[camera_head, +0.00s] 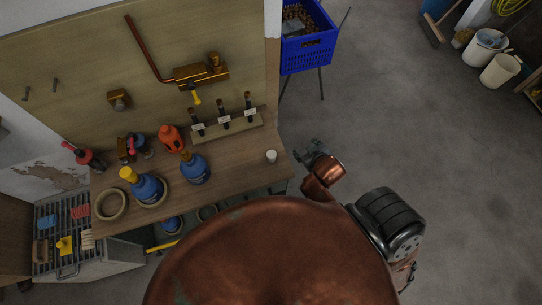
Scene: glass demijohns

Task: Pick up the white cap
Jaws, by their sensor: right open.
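The white cap (271,156) is a small pale cylinder near the right end of the wooden workbench (235,178). My right gripper (311,148) is open and empty, to the right of the cap and beyond the bench's right edge. It is apart from the cap. My left gripper is not in view.
Blue demijohns (195,170) and (148,190) stand left of the cap, with an orange bottle (171,138) behind. A tap rack (226,128) runs along the back. A blue crate (307,50) stands behind right. The bench around the cap is clear.

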